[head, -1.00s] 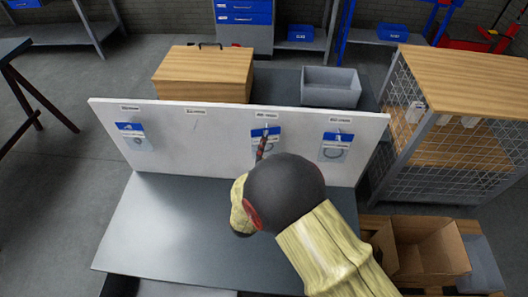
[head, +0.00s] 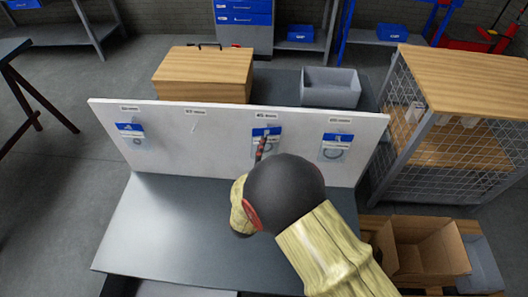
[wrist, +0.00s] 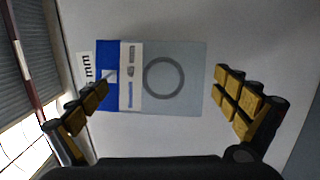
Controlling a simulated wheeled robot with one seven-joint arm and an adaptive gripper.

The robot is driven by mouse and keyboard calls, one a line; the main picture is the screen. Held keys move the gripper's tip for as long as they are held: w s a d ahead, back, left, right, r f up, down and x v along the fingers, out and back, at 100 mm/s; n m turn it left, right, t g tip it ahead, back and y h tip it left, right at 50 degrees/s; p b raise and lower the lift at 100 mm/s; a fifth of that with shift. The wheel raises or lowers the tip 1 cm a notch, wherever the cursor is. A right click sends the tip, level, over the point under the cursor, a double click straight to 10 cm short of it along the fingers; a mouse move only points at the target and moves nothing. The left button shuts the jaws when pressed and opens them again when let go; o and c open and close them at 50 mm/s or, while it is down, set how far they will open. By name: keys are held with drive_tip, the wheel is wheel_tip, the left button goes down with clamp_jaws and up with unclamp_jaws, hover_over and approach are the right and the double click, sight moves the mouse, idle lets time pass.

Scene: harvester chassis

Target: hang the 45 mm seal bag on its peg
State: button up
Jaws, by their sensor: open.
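My gripper (wrist: 165,88) is open, its two padded fingers apart on either side of a seal bag (wrist: 191,90). This bag is clear with a blue header, a white label and a dark ring inside. The second position from the left has a label (head: 195,112) and a thin peg (head: 194,127) with no bag.
Other bags hang at the far left (head: 131,130) and far right (head: 336,149) of the board. The grey table (head: 165,235) before it is clear. Behind stand a wooden box (head: 203,78) and a grey bin (head: 330,90). A mesh-sided cabinet (head: 440,165) and cardboard boxes (head: 425,245) are on the right.

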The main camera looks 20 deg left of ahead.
drive_tip(key=s+d, duration=0.1)
drive_tip(key=s, duration=1.1)
drive_tip(key=shift+d, duration=0.25)
